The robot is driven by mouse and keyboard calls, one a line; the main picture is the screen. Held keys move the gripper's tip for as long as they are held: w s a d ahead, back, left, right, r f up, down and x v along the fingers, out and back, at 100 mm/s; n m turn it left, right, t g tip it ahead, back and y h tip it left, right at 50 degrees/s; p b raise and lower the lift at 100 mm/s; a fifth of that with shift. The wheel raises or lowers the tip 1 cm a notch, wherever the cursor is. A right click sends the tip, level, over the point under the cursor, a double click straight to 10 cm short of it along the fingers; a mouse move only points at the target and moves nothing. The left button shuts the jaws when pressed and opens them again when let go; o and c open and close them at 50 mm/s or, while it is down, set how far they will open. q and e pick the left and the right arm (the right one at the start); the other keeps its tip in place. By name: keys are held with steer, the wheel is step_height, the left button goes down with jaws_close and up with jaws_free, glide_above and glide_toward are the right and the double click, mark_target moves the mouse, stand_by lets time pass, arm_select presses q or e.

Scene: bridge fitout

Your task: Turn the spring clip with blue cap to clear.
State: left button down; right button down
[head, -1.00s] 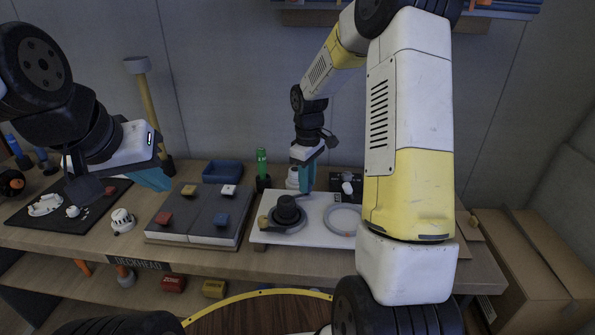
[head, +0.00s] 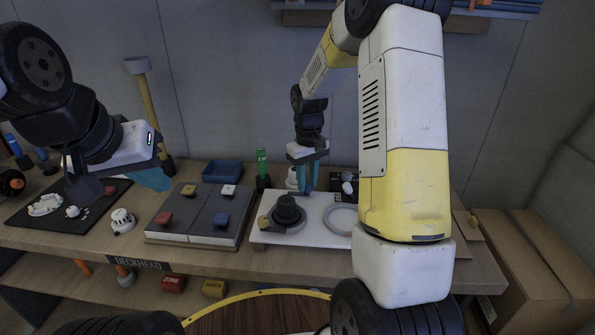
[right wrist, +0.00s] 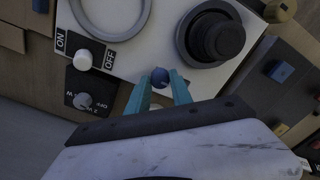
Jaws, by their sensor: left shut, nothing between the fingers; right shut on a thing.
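The clip's body below the cap is hidden. In the head view my right gripper (head: 307,180) points down at the back edge of the white panel (head: 318,207), behind the black round fitting (head: 287,211); the cap is too small to make out clearly there. My left gripper (head: 152,179) is shut and empty, above the bench at the left.
A grey ring (head: 342,219) lies on the panel to the right of the fitting. Grey boxes with coloured switches (head: 200,214) stand to the left. A green-topped bottle (head: 262,165) stands behind.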

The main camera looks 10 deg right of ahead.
mark_target(307, 184)
steer(key=shift+w, duration=0.1)
steer(key=c, duration=1.1)
jaws_free()
steer(key=shift+c, duration=0.2)
steer(key=shift+r, duration=0.1)
step_height(307, 184, up, 7)
steer(key=shift+f, duration=0.1)
steer(key=shift+r, duration=0.45)
